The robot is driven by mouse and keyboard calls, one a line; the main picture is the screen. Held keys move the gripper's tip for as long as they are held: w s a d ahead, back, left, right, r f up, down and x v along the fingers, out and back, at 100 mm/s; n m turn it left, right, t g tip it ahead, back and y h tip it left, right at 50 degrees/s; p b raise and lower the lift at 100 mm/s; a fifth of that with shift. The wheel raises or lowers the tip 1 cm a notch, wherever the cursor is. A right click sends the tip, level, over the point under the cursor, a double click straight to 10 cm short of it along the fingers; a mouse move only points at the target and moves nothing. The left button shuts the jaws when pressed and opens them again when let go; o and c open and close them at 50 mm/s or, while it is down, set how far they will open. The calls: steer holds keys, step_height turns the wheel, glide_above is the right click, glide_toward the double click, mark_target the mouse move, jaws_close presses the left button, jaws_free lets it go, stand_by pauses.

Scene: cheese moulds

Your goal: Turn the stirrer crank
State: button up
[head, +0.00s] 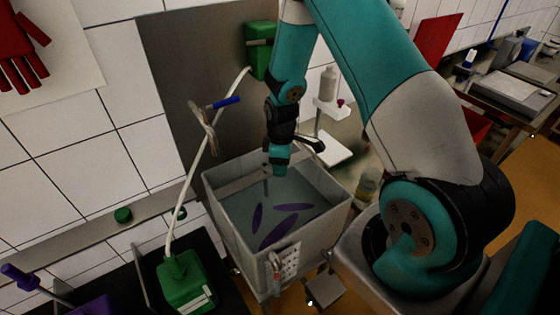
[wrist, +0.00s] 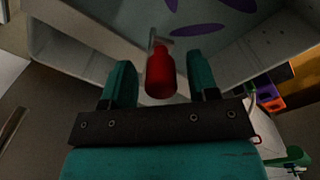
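The red crank handle (wrist: 160,76) shows in the wrist view as a short cylinder on a pale metal end. It lies between the two teal fingers of my gripper (wrist: 162,68), with a visible gap on each side. The gripper is open. In the head view my gripper (head: 279,162) points down over the back part of a grey tub (head: 228,212). The red handle cannot be made out there. Long purple shapes (head: 278,232) show inside the tub, and also in the wrist view (wrist: 203,30). The rest of the crank is mostly hidden.
A green jug-like container (head: 187,283) with a white hose stands left of the tub. A green box (head: 260,48) hangs on the grey wall panel behind my arm. A white bottle (head: 328,84) stands on a small shelf right of my gripper.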

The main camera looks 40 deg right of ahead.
jaws_close()
